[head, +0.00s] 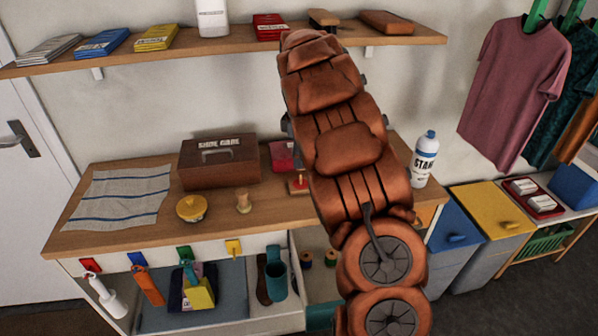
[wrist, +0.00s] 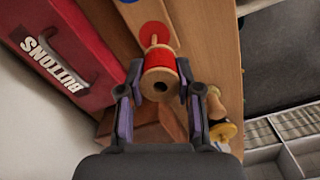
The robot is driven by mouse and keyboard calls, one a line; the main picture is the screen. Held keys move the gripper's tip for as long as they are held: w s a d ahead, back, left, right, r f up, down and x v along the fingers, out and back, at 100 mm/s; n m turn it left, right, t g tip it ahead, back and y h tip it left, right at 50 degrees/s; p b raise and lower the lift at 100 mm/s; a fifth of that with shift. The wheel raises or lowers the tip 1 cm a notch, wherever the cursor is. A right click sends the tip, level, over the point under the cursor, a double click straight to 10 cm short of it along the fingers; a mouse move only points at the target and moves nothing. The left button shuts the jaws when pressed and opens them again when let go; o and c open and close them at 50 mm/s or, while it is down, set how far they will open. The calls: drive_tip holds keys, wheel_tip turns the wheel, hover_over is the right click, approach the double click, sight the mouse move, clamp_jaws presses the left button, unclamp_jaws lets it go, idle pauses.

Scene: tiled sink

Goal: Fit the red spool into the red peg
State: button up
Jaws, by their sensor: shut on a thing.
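The red spool (wrist: 160,62), with pale wooden ends, is between the two fingers of my gripper (wrist: 159,78) in the wrist view. My gripper is shut on it, and the hole in its near end faces the camera. Just beyond its far end, a red disc (wrist: 153,32) lies on a wooden board. In the head view, the red peg (head: 300,181) stands on a small wooden base on the counter, partly covered by my arm. Whether the spool touches the peg cannot be told. My gripper and the spool are hidden behind my arm in the head view.
A red BUTTONS box (wrist: 72,55) is close on the left in the wrist view.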

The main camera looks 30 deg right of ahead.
sight(299, 184)
drive_tip(key=shift+w+d, duration=0.2)
drive_tip(key=shift+w, duration=0.15)
drive_tip(key=shift+f, duration=0.2)
drive_tip(key=shift+f+p, duration=1.4)
drive_tip(key=shift+f, duration=1.95)
drive_tip(key=shift+f, duration=0.2)
drive_tip(key=o, duration=0.9)
drive_tip(key=shift+o, duration=0.2)
